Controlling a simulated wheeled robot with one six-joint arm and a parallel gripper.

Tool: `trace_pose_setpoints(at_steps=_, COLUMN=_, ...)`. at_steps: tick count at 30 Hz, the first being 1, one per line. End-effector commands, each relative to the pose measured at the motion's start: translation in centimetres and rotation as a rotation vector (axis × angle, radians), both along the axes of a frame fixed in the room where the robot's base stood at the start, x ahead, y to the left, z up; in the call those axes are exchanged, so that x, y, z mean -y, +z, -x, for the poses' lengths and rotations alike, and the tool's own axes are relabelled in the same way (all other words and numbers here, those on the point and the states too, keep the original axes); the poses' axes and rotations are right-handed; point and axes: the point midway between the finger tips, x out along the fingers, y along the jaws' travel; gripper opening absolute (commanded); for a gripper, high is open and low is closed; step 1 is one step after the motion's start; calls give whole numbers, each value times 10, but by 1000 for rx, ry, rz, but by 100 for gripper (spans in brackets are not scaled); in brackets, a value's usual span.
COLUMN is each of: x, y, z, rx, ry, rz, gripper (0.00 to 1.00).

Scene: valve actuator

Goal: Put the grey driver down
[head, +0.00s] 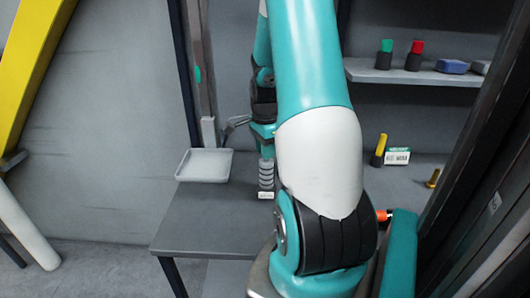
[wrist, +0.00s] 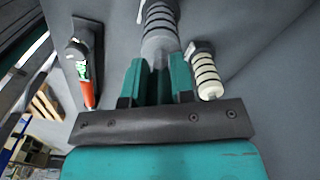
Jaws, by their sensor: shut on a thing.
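The grey driver (wrist: 160,30), a grey handle with dark rings, is between the teal fingers of my gripper (wrist: 158,72) in the wrist view. The gripper is shut on it, and the handle extends beyond the fingertips. In the head view my gripper (head: 264,135) is above the grey table (head: 210,228), partly behind my arm. I cannot tell whether the held driver touches the table.
A cream driver with black rings (wrist: 208,78) is close to the right finger. An empty pale tray (head: 204,165) is left on the table. A yellow-handled tool (head: 379,148) and a card (head: 397,157) stand right, below a shelf (head: 415,76).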

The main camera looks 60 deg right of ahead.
Motion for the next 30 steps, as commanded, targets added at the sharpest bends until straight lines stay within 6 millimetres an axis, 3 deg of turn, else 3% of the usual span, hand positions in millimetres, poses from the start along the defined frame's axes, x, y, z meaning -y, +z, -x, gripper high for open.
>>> trace_pose_setpoints(at_steps=4, x=0, y=-13, z=0, rx=0, ry=0, rz=0, gripper=0)
trace_pose_setpoints(at_steps=15, x=0, y=-17, z=0, rx=1, ry=0, rz=2, gripper=0)
trace_pose_setpoints(at_steps=16, x=0, y=-18, z=0, rx=0, ry=0, rz=0, gripper=26)
trace_pose_setpoints(at_steps=19, x=0, y=-17, z=0, rx=0, ry=0, rz=0, gripper=48)
trace_pose_setpoints(at_steps=30, x=0, y=-10, z=0, rx=1, ry=0, rz=2, gripper=49)
